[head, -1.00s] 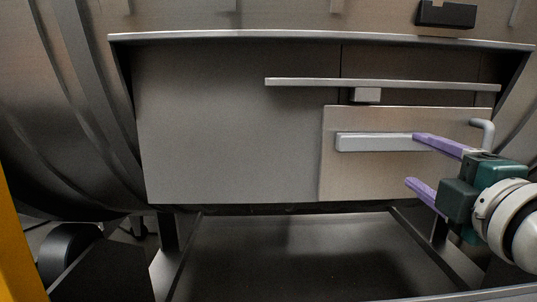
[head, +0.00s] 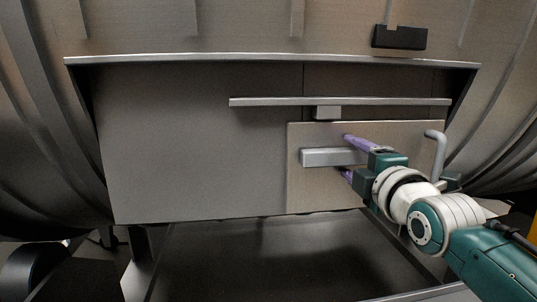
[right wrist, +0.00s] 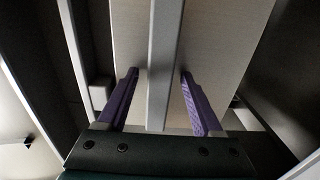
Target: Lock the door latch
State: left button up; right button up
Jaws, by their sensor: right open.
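The latch on the drum door (head: 190,145) has a pale plate (head: 365,196) with a short grey horizontal bar (head: 325,157) on it. A bent grey rod (head: 437,150) stands at the plate's right edge. My right gripper (head: 345,154) is open, with one purple finger above the bar and one below it. In the right wrist view, the bar (right wrist: 163,60) runs between the two spread fingers of the gripper (right wrist: 159,74), with a gap on each side. My left gripper is not in view.
A long thin rail (head: 260,101) with a small block (head: 327,113) under it runs above the plate. A metal ledge (head: 200,59) overhangs the door. A dark tray (head: 260,260) lies below. A black block (head: 399,37) sits above the ledge.

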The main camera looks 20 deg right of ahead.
jog(key=shift+c, duration=0.2)
grip_shut()
dwell(0.3)
dwell(0.8)
